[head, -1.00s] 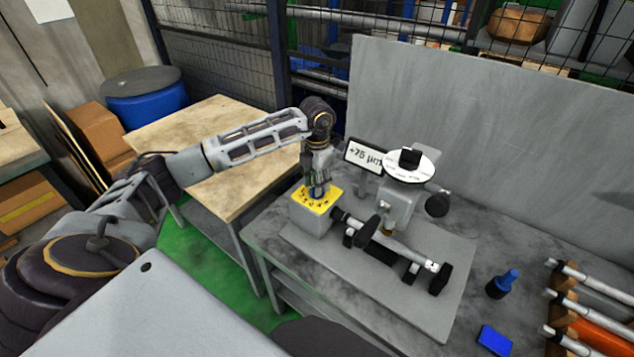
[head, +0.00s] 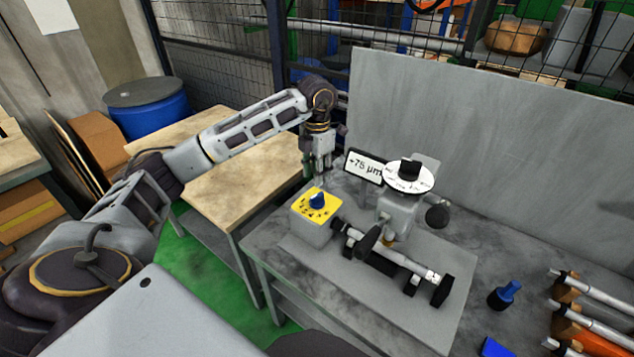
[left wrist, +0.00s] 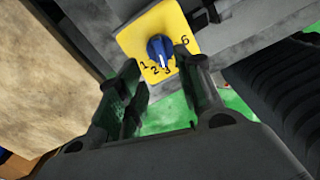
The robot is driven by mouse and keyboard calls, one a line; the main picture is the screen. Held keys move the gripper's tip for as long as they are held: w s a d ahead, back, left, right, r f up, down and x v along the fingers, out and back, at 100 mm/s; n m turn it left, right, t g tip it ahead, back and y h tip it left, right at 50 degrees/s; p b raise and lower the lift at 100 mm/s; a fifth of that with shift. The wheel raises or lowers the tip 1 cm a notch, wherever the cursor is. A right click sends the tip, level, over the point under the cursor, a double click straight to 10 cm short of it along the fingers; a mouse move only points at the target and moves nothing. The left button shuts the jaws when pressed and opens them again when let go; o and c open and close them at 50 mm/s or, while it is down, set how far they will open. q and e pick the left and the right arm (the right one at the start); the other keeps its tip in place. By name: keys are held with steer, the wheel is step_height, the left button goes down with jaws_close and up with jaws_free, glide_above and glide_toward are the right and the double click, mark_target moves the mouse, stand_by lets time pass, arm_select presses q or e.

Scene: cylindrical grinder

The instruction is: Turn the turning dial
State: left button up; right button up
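The turning dial is a blue knob (head: 317,200) on a yellow numbered plate (head: 304,212) atop a grey box at the left of the grinder. In the left wrist view the blue knob (left wrist: 160,50) shows beyond my fingers, with its white mark near the 3 on the plate (left wrist: 136,42). My left gripper (head: 320,176) is above and behind the knob, apart from it. In the left wrist view my left gripper (left wrist: 160,85) is open, with nothing between its fingers. My right gripper is not in view.
The grinder has a white round dial (head: 409,178), a "+75 µm" display (head: 364,165) and a horizontal bar workpiece (head: 400,257) on the grey table. A blue bottle (head: 503,295) and a rack of rods (head: 590,310) stand at the right. A wooden table (head: 235,185) is at the left.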

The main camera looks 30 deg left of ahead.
arm_select(q)
steer(key=shift+r, duration=1.9)
steer(key=shift+r, duration=0.15)
step_height(320, 180, up, 9)
steer(key=p, duration=0.9)
steer(key=shift+r+p, duration=0.4)
steer(key=shift+p, duration=0.2)
